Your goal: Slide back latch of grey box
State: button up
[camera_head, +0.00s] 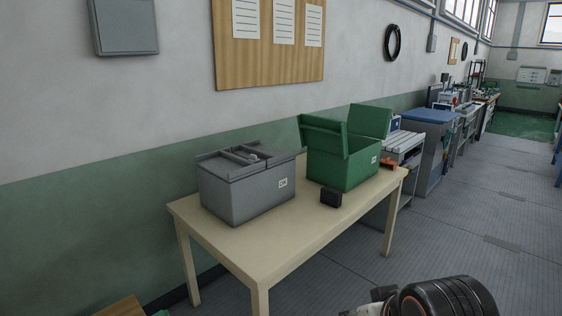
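The grey box (246,202) stands on the left part of a pale table, with a small white label (283,183) on its right-hand face. Its top looks closed, with raised strips across it. A small light-grey part, perhaps the latch (254,156), shows on the top near the middle. It is too small to tell its position. A black and grey part of my arm is at the bottom right edge of the picture, well apart from the box. My gripper's fingertips cannot be made out.
The pale table (284,239) also bears a green box (343,168) with raised flaps, a small black block (331,198) and an orange object (387,164). A wall stands behind it. A grey shelf unit (404,147) stands beyond its right end. Floor (450,240) at the right is clear.

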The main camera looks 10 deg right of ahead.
aim_at(254, 159)
jog(key=i+l+u, duration=0.25)
jog(key=i+l, duration=0.3)
jog(key=l, duration=0.15)
jog(key=i+l, duration=0.1)
jog(key=l, duration=0.2)
jog(key=i+l, duration=0.2)
jog(key=i, duration=0.25)
jog(key=i+l+u, duration=0.1)
jog(key=i+l, duration=0.15)
jog(key=i, duration=0.2)
jog(key=i+l, duration=0.25)
jog(key=i, duration=0.25)
jog(key=i+j, duration=0.15)
jog(key=i, duration=0.15)
jog(key=i+j, duration=0.1)
jog(key=i, duration=0.2)
jog(key=j+u, duration=0.05)
